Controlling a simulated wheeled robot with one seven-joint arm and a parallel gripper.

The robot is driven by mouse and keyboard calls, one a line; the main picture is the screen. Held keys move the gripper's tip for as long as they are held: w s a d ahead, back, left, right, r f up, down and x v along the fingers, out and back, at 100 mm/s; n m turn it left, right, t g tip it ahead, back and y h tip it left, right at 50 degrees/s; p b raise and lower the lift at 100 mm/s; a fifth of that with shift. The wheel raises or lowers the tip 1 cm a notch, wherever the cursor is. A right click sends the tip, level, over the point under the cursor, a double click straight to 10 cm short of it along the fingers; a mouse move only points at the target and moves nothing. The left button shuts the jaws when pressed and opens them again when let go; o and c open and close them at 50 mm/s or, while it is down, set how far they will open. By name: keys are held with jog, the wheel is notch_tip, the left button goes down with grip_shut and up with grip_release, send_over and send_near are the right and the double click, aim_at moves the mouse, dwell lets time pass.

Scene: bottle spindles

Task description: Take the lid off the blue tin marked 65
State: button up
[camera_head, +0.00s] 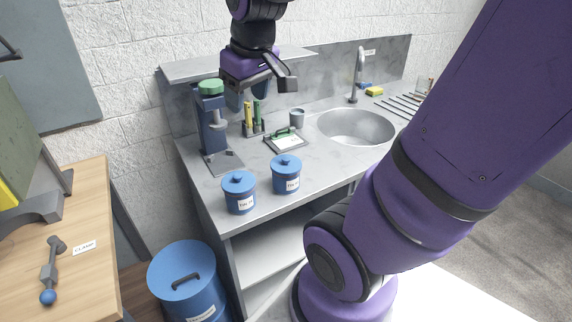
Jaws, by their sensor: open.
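Two blue tins with knobbed lids stand upright near the front edge of the grey counter: a left tin (240,194) and a right tin (286,176). Both lids are on. Each tin has a white label, but the print is too small for me to tell which is marked 65. My gripper (257,92) is open and empty, high above the back of the counter, well apart from both tins. Its fingers are partly hidden by its own body.
A blue device with a green top (210,120) stands behind the left tin. A large blue lidded bin (180,262) stands below, beside a wooden bench (92,250).

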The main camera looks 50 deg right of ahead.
jog(key=w+d+f+g, duration=0.2)
jog(key=w+d+f, duration=0.3)
jog(key=d+f, duration=0.25)
jog(key=g, duration=0.1)
send_over(286, 158)
notch_tip(286, 158, down, 9)
jog(key=shift+n+y, duration=0.3)
jog(key=f, duration=0.5)
jog(key=shift+s+a+f, duration=0.15)
jog(key=shift+s+f, duration=0.05)
jog(key=shift+f, duration=0.2)
jog(key=shift+w+f, duration=0.2)
jog(key=shift+f, duration=2.35)
jog(key=c, duration=1)
